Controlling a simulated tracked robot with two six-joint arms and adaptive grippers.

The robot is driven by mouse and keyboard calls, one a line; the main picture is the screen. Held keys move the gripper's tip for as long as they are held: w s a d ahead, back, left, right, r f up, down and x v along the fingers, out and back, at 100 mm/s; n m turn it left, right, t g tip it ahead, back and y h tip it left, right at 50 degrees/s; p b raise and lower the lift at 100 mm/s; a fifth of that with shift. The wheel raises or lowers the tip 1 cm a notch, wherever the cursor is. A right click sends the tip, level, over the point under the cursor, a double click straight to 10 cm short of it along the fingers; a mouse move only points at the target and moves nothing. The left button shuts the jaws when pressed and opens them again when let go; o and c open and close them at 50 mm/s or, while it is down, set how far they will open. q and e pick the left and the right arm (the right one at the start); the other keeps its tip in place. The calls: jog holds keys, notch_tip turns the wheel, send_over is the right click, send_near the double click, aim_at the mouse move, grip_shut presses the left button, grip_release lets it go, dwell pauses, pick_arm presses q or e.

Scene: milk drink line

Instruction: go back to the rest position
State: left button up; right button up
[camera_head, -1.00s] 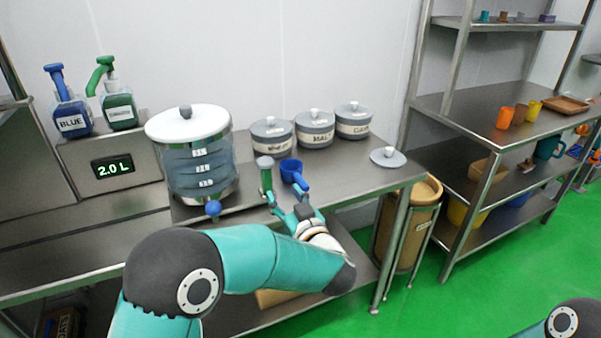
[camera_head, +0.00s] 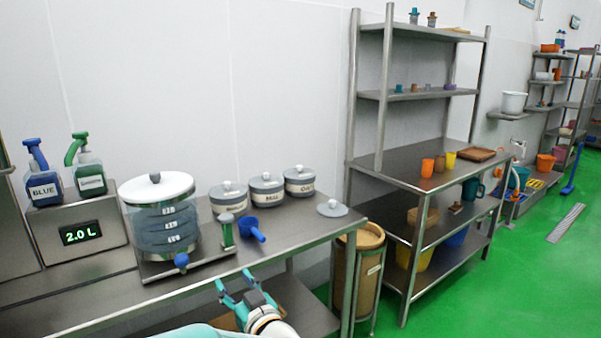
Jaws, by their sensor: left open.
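My left gripper (camera_head: 243,285) is open and empty in the head view, in front of the steel table's (camera_head: 305,234) front edge. Its two teal fingers point up and left, apart from the blue scoop (camera_head: 252,229) and the green-handled tool (camera_head: 227,233) on the table. Part of my left arm shows at the bottom edge. The large clear dispenser (camera_head: 160,220) with a white lid and blue tap stands left of the scoop. My right gripper is not in the picture.
Three labelled canisters (camera_head: 266,190) stand at the table's back, with a loose lid (camera_head: 332,208) at its right end. A tan bin (camera_head: 358,270) stands beside the table. A steel shelf rack (camera_head: 400,170) is further right.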

pick_arm(q)
jog(key=s+a+f+g+y+p, duration=0.1)
jog(key=a+f+g+p, duration=0.4)
jog(key=a, duration=0.7)
jog(key=s+a+f+m+t+h+p, duration=0.15)
jog(key=s+f+m+h, duration=0.3)
jog(key=f, duration=0.85)
jog(key=s+d+f+g+h+p, duration=0.2)
jog(key=s+d+f+g+h, duration=0.4)
jog(key=s+f, duration=0.65)
jog(key=s+d+g+h, duration=0.2)
jog(key=s+d, duration=0.2)
jog(key=s, duration=0.4)
jog(key=s+d+g+h, duration=0.2)
jog(key=s+d+g, duration=0.1)
jog(key=s+d, duration=0.2)
jog(key=s, duration=0.2)
jog(key=shift+s+f, duration=0.15)
jog(key=shift+s, duration=0.25)
